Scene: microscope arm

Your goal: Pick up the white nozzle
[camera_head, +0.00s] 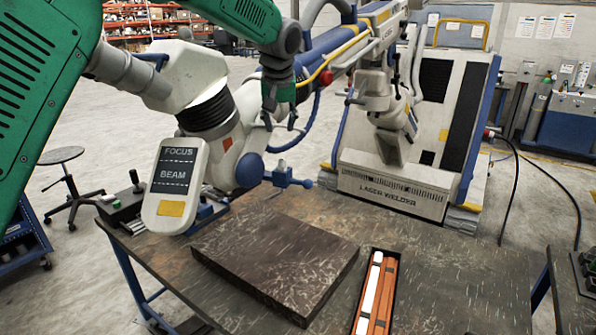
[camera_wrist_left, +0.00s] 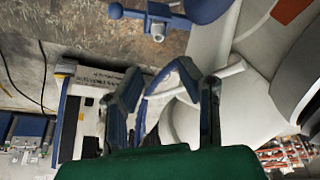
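My left gripper (camera_head: 281,112) hangs at the top centre of the head view, beside the white microscope arm and a blue hose. In the left wrist view its two fingers (camera_wrist_left: 165,95) stand apart, so it is open. A thin white rod, which looks like the white nozzle (camera_wrist_left: 232,70), slants across the space by the right finger in that view. A curved blue part (camera_wrist_left: 184,72) shows between the fingers. I cannot tell whether the fingers touch the rod. In the head view I cannot make out the nozzle clearly. My right gripper is not in view.
The white microscope head (camera_head: 175,185) with a FOCUS/BEAM panel stands close below. A blue knobbed clamp (camera_head: 285,177) sits behind a dark slab (camera_head: 270,250) on the worktable (camera_head: 450,290). A narrow tray holds white and orange bars (camera_head: 373,290). The laser welder (camera_head: 395,185) stands behind.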

